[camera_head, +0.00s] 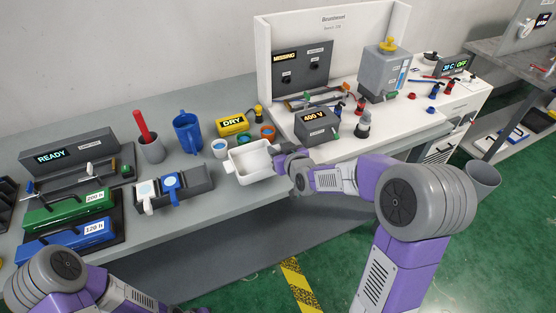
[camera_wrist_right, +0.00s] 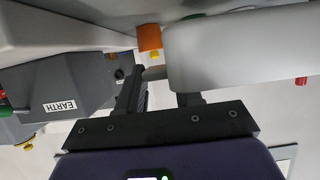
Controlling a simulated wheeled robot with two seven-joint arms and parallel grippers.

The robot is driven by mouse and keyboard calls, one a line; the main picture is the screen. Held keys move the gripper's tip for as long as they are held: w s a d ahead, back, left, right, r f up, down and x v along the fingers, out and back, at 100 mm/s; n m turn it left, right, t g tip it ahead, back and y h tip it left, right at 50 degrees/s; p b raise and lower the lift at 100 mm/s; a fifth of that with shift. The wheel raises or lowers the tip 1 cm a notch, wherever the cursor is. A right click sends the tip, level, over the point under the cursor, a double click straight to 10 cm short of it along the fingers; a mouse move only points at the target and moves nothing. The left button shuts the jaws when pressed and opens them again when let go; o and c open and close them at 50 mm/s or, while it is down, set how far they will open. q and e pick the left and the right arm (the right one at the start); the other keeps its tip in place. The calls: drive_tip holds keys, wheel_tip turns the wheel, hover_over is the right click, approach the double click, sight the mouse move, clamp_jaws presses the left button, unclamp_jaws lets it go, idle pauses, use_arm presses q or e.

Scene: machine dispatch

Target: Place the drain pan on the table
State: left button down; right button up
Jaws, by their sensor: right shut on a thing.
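The white drain pan (camera_head: 262,173) is an open, box-like tray at the front edge of the grey table (camera_head: 222,205). My right gripper (camera_head: 283,158) is at the pan's right side and shut on it. In the right wrist view the pale pan (camera_wrist_right: 240,55) fills the upper right, with the gripper fingers (camera_wrist_right: 160,95) at its edge. The pan looks roughly level; I cannot tell whether its underside touches the table. Of my left arm, only links show at the lower left; its gripper is out of view.
Small cups (camera_head: 220,148) and a yellow DRY box (camera_head: 232,125) stand behind the pan. The table's front edge is close.

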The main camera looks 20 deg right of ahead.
drive_tip(key=shift+f+b, duration=0.45)
drive_tip(key=shift+f, duration=1.1)
drive_tip(key=shift+f, duration=0.2)
drive_tip(key=o, duration=1.1)
